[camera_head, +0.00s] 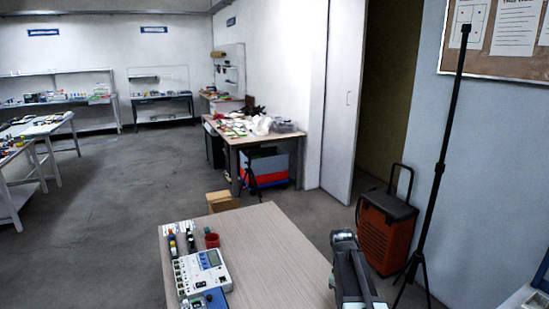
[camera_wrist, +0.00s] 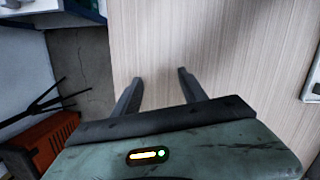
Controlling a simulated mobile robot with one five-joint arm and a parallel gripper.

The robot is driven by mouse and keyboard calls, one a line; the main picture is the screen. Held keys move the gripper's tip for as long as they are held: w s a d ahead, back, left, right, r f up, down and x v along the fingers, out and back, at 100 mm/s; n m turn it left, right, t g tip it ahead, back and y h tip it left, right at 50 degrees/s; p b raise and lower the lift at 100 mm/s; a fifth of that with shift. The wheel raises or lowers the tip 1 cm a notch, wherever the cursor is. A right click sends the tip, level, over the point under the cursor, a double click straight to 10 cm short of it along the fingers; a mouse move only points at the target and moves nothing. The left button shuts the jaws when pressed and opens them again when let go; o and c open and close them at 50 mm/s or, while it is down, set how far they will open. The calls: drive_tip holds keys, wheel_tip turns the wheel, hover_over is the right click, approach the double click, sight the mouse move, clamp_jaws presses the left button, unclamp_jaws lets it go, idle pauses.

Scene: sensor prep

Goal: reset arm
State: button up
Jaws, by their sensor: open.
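My gripper (camera_wrist: 160,76) shows in the wrist view with its two dark fingers spread apart. Nothing is between them, and the pale wood-grain tabletop (camera_wrist: 225,45) lies beyond the fingertips. In the head view my arm (camera_head: 350,268) is at the bottom, over the right side of the same table (camera_head: 270,245). The fingers cannot be made out clearly there.
A white instrument with a display (camera_head: 205,270), a red cup (camera_head: 212,240) and small bottles stand on the table's left side. An orange case (camera_head: 385,235) and a black tripod (camera_head: 437,170) stand right of the table. The table's middle is clear.

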drive_tip(key=shift+m+y, duration=0.3)
drive_tip(key=s+a, duration=0.1)
drive_tip(key=a, duration=0.1)
drive_tip(key=s+a, duration=0.3)
drive_tip(key=a, duration=0.2)
drive_tip(key=shift+s+r, duration=0.35)
drive_tip(key=s+a+m, duration=0.2)
drive_tip(key=s, duration=0.1)
drive_tip(key=s+a+m+t, duration=0.1)
drive_tip(key=s+a, duration=0.1)
drive_tip(key=shift+s+f+y, duration=0.1)
drive_tip(key=shift+s+y, duration=0.1)
drive_tip(key=shift+y, duration=0.2)
drive_tip(key=shift+s+a+m, duration=0.2)
drive_tip(key=shift+s+m, duration=0.1)
drive_tip(key=shift+m, duration=0.5)
drive_tip(key=shift+w+a+m, duration=0.1)
drive_tip(key=shift+w+m, duration=0.35)
drive_tip(key=shift+m, duration=0.45)
